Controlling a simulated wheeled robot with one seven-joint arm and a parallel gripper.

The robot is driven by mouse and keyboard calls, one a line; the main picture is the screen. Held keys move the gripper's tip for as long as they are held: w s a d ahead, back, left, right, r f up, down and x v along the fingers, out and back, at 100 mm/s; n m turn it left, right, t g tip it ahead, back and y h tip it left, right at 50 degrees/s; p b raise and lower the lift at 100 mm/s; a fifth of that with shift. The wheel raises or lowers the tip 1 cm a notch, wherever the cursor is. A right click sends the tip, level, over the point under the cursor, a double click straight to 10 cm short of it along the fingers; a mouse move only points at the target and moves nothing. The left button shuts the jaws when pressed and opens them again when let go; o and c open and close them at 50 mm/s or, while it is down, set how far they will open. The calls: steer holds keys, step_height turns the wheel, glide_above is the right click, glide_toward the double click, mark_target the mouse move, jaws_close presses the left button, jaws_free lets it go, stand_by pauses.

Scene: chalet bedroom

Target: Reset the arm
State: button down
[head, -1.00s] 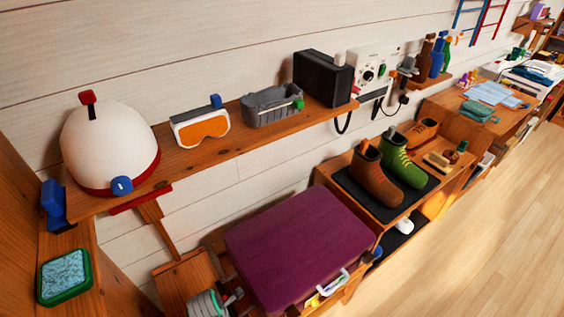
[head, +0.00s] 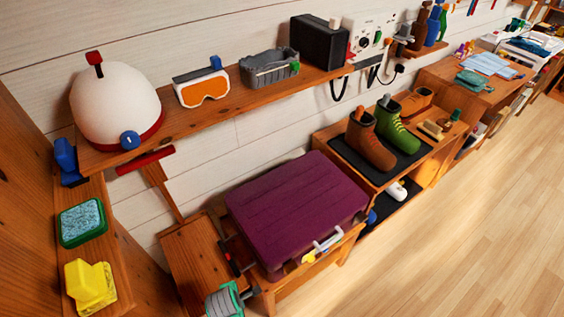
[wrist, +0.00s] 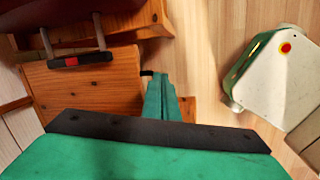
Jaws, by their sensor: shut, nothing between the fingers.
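My gripper (wrist: 161,98) shows in the wrist view with its green fingers shut together and nothing between them. It points down past the edge of a wooden bench (wrist: 85,92), apart from the suitcase handle (wrist: 80,61), a dark bar with a red patch on two grey rods. In the head view a grey and green part (head: 226,301) at the bottom edge looks like the end of my arm. It is in front of the bench, below the purple suitcase (head: 295,205). The fingertips cannot be made out there.
A shelf above holds a white helmet (head: 112,95), goggles (head: 203,89), a grey tray (head: 268,70) and a black box (head: 318,44). Boots (head: 370,140) stand on a mat at the right. A yellow object (head: 88,286) sits lower left. The floor (head: 470,220) at right is clear.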

steer(key=s+d+r+m+t+y, duration=0.25)
steer(key=s+d+m+t, duration=0.25)
steer(key=s+d+m, duration=0.3)
steer(key=s+d+r+m+t, duration=0.2)
steer(key=s+r+m, duration=0.1)
steer(key=r, duration=0.4)
steer(key=s+d+r+m+t+h, duration=0.1)
steer(key=s+d+r+m+t, duration=0.1)
steer(key=r+m, duration=0.4)
steer(key=s+d+r+m+t+h, duration=0.1)
steer(key=s+d+r+m+t, duration=0.1)
steer(key=r, duration=0.8)
steer(key=s+m+t, duration=0.1)
steer(key=s+m, duration=0.1)
steer(key=shift+s+r+m+t, duration=0.2)
steer(key=shift+s+m+t, duration=0.15)
steer(key=shift+m+t, duration=0.05)
